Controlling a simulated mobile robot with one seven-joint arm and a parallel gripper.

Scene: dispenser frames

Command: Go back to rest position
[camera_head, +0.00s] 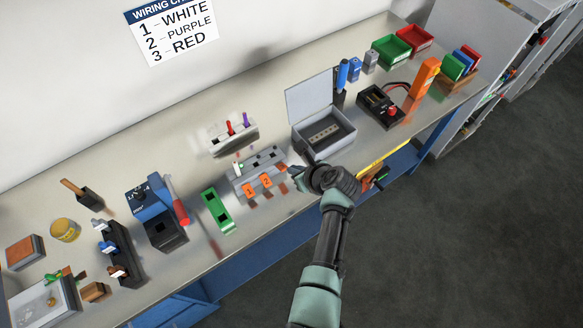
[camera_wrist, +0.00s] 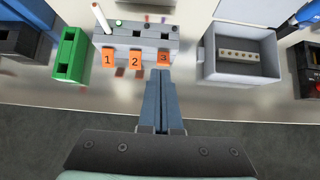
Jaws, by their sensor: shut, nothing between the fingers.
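My gripper (camera_head: 292,171) is shut and empty, at the bench's front edge just right of the grey terminal block with orange number tags (camera_head: 258,176). In the wrist view its closed fingers (camera_wrist: 161,75) point at the block (camera_wrist: 140,38), near the tag marked 3. A white wire end stands upright at the block's left side. Red and purple pieces stand in a pale holder (camera_head: 232,134) behind the block. Whether the fingertips touch the block I cannot tell.
An open grey box (camera_head: 325,136) with a terminal strip inside stands to the right. A green holder (camera_head: 217,211) and a blue-black device (camera_head: 160,215) stand to the left. A black meter (camera_head: 382,107) and coloured bins (camera_head: 392,49) are farther right. Floor in front is free.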

